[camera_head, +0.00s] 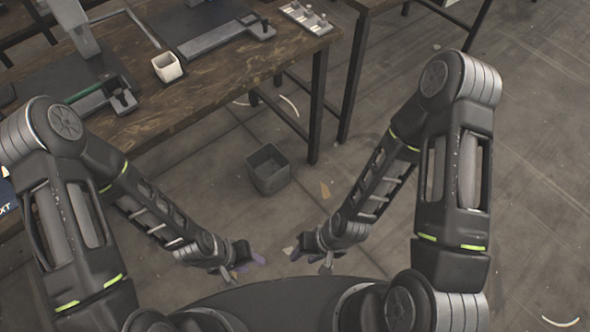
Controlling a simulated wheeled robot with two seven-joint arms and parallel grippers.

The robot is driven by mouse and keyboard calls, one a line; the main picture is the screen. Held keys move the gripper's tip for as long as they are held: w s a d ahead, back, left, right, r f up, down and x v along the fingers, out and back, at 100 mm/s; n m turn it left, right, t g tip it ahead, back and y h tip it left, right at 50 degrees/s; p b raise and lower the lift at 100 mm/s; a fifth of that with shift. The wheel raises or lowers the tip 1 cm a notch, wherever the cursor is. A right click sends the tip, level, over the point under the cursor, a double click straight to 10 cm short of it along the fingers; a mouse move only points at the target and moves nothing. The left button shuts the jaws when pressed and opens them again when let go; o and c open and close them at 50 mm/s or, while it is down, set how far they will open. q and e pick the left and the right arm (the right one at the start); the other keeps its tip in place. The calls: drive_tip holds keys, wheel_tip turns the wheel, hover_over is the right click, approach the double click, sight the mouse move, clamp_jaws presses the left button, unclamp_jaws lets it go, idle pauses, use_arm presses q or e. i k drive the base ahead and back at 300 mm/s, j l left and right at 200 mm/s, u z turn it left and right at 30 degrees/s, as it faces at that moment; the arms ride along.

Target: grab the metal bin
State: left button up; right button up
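A dark grey, square, open-topped bin (269,170) stands upright on the floor, in the middle of the head view, near the table's front right leg. No gripper touches it. My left gripper (246,262) is low in the view, nearer to me than the bin and slightly left of it. My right gripper (306,252) is also nearer to me, slightly right of the bin. Both grippers look small and dark; whether their fingers are apart is hard to make out. I see nothing held in either.
A wooden workbench (215,88) with dark legs fills the upper left. Another table stands behind. The floor at right is mostly clear, with scattered scraps.

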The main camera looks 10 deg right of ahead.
sight(268, 168)
drive_tip(key=i+l+u, duration=0.1)
drive_tip(key=i+l, duration=0.15)
drive_tip(key=l, duration=0.15)
drive_tip(key=i+l+u, duration=0.15)
drive_tip(key=l, duration=0.2)
drive_tip(key=i+l+u, duration=0.1)
drive_tip(key=i+l, duration=0.15)
drive_tip(key=l, duration=0.2)
drive_tip(key=i+l+u, duration=0.15)
drive_tip(key=l, duration=0.25)
drive_tip(key=i+l+u, duration=0.1)
drive_tip(key=l, duration=0.35)
drive_tip(key=i+l+u, duration=0.15)
drive_tip(key=l, duration=0.35)
drive_tip(key=i+l+u, duration=0.1)
drive_tip(key=l, duration=0.4)
drive_tip(key=i+l+u, duration=0.15)
drive_tip(key=l, duration=0.3)
drive_tip(key=i, duration=0.05)
